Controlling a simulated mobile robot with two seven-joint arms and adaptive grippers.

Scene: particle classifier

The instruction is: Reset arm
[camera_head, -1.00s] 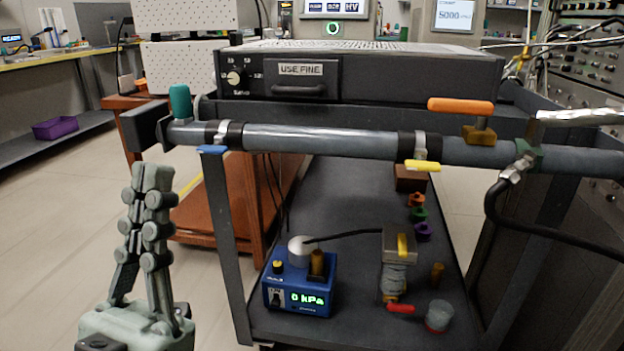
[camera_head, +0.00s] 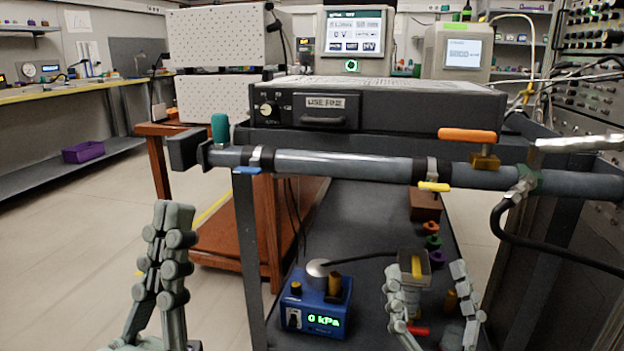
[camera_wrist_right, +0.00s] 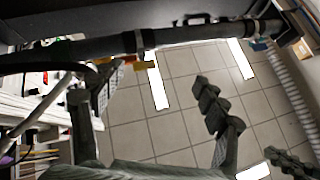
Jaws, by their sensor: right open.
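My left gripper (camera_head: 172,215) stands upright at the lower left in the head view, with nothing seen at its fingers. Its fingers overlap, so its opening cannot be judged. My right gripper (camera_head: 425,268) points up at the lower right. Its two fingers are spread, in front of the cart's lower shelf.
A grey pipe (camera_head: 340,166) with an orange handle (camera_head: 467,135) crosses above both grippers. A blue pressure gauge box (camera_head: 318,304) reading 0 kPa sits on the dark shelf (camera_head: 350,220). A black drawer unit (camera_head: 400,108) is behind. Floor at left is clear.

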